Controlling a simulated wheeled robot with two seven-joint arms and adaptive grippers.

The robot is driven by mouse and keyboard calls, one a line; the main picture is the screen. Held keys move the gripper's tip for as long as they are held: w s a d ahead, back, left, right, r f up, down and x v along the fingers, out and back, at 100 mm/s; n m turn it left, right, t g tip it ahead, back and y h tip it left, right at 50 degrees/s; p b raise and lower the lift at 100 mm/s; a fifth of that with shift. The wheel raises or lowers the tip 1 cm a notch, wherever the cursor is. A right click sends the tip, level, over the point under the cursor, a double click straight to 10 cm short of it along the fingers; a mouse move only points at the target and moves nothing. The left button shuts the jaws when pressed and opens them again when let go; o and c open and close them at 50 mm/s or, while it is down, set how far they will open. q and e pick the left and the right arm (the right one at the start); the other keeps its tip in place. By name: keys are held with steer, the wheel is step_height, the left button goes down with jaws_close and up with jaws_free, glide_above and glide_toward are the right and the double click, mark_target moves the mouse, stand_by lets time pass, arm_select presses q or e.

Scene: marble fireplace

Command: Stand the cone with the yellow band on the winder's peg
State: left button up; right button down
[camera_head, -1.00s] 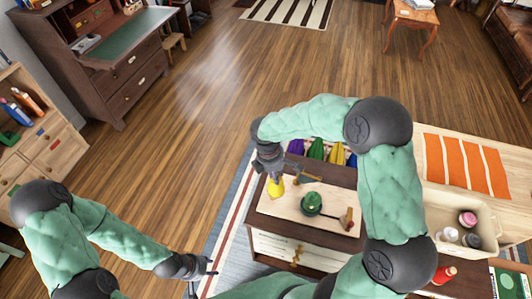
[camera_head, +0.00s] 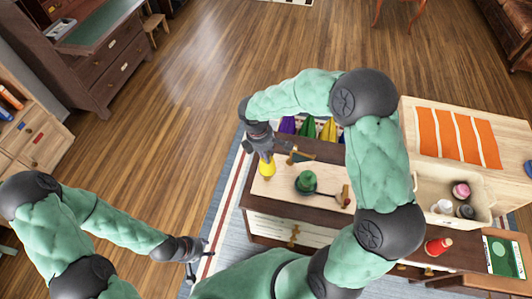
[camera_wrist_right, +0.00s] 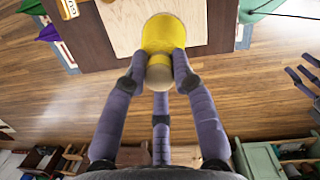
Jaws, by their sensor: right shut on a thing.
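The cone with the yellow band (camera_head: 267,167) is at the left end of a pale board (camera_head: 277,190). My right gripper (camera_head: 262,150) is above it. In the right wrist view the fingers (camera_wrist_right: 160,68) are shut around the cone's pale narrow end, and its wide yellow band (camera_wrist_right: 162,35) shows beyond them. I cannot tell whether the cone touches the board. A green piece (camera_head: 305,181) on a dark round base, with a wooden handle beside it, stands on the board. I cannot make out the winder's peg. My left gripper (camera_head: 205,248) is open and empty, left of the cabinet.
The board lies on a dark cabinet (camera_head: 285,229). Purple, green and yellow hanging pieces (camera_head: 308,128) are behind it. A beige bin (camera_head: 430,188) with several bottles and a red bottle (camera_head: 438,246) are to the right. Wooden floor (camera_head: 190,110) is clear at the left.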

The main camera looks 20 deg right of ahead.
steer(key=shift+f+b, duration=0.85)
steer(key=shift+f, duration=0.35)
steer(key=shift+f+b, duration=1.05)
steer(key=shift+f, duration=0.8)
steer(key=c, duration=0.9)
jaws_free()
steer(key=shift+c, duration=0.2)
step_height(320, 180, up, 12)
steer(key=a, duration=0.1)
steer(key=shift+w+a, duration=0.35)
steer(key=shift+a, duration=0.05)
steer(key=shift+f, duration=0.1)
